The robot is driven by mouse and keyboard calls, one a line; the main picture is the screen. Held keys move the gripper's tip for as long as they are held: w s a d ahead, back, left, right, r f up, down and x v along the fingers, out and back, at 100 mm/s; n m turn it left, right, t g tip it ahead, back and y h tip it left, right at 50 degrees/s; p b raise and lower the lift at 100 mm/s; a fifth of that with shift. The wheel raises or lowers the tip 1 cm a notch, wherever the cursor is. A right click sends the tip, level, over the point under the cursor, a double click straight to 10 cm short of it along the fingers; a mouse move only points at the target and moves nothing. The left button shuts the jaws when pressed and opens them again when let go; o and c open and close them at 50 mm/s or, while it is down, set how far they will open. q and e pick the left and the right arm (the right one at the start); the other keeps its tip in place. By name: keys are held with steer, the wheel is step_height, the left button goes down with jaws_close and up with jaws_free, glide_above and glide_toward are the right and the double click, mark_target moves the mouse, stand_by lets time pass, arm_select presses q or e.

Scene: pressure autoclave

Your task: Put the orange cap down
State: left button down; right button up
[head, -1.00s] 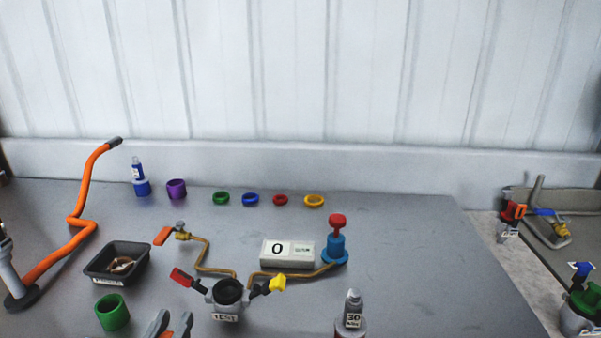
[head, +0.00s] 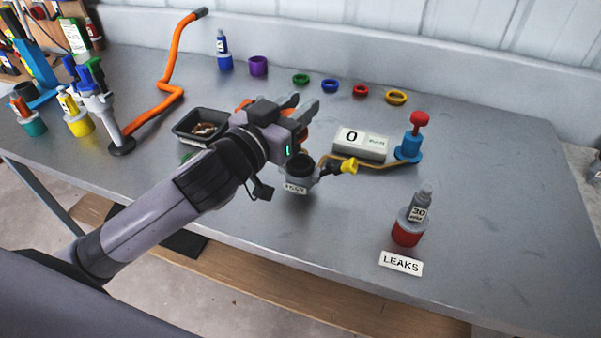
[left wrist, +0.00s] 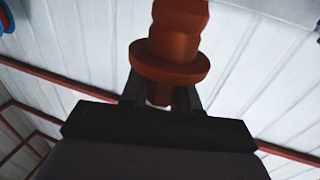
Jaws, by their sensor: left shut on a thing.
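My left gripper (head: 302,107) reaches over the bench from the left and is shut on the orange cap (head: 304,134), which is mostly hidden behind the fingers in the head view. In the left wrist view the orange cap (left wrist: 172,62) shows a wide round flange and a narrower body, held between the two fingers. The grey pot labelled TEST (head: 298,172) stands just below the gripper, its dark round opening facing up. The cap appears above the bench. My right gripper is out of view.
A black tray (head: 181,130) lies left of the gripper. Green, blue, red and yellow rings (head: 396,97) line the back. A display box (head: 360,143), a blue post with red knob (head: 409,147) and a LEAKS sign (head: 401,263) stand right.

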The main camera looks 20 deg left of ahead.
arm_select(q)
steer(key=w+r+m+h, duration=0.1)
steer(key=w+r, duration=0.3)
steer(key=r, duration=0.6)
steer(key=shift+d+g+h, duration=0.3)
steer(key=shift+g+h, duration=0.1)
steer(key=shift+h, duration=0.2)
steer(key=shift+f+b, duration=1.25)
steer(key=shift+f, duration=8.5)
steer(key=shift+m, duration=0.3)
